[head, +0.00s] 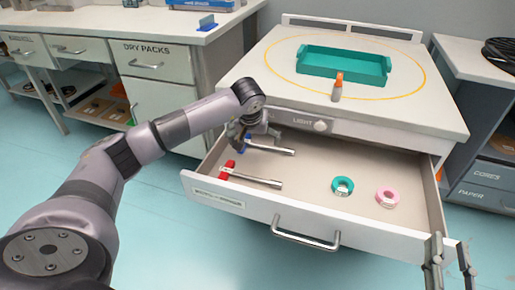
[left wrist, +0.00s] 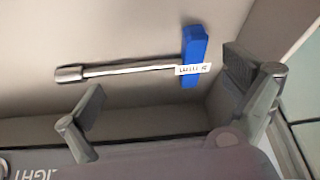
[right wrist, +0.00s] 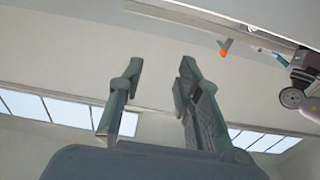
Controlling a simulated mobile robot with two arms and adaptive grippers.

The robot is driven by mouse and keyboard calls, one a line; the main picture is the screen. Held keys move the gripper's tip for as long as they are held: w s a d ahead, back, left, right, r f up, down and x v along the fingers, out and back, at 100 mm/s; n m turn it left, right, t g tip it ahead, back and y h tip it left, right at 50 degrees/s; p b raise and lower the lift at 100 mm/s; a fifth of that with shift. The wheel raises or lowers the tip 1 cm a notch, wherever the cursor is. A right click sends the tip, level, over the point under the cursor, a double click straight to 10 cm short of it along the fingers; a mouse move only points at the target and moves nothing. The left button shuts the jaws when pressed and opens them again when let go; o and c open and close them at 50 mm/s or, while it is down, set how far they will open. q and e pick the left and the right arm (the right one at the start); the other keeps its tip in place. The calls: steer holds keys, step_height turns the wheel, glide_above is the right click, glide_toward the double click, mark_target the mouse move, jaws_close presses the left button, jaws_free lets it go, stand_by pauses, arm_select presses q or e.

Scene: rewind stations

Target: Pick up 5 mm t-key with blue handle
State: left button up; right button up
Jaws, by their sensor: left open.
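The blue-handled t-key lies flat in the open drawer at its back left. Its blue handle (left wrist: 194,55) and metal shaft (left wrist: 130,68) show in the left wrist view, with a small white label by the handle. In the head view its shaft (head: 272,148) shows, and the arm partly covers the handle. My left gripper (left wrist: 165,105) is open above the drawer. Its fingers are spread beside the key, one near the handle and one below the shaft end; nothing is between them. My right gripper (right wrist: 155,90) is open and empty; it also shows at the drawer's right front corner (head: 450,255).
The drawer (head: 300,220) also holds a red-handled t-key (head: 250,179), a teal ring (head: 343,187) and a pink ring (head: 387,198). The worktop (head: 270,85) above carries a teal tray (head: 343,66) and an orange-tipped item (head: 338,88). The drawer's middle floor is free.

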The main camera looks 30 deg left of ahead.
arm_select(q)
steer(key=shift+x, duration=0.9)
arm_select(e)
step_height(320, 180, up, 2)
steer(key=shift+s+a+r+t, duration=0.15)
steer(key=shift+r+t, duration=0.1)
steer(key=shift+t, duration=0.55)
arm_select(q)
steer(key=shift+c, duration=0.2)
steer(key=shift+s, duration=0.1)
jaws_close()
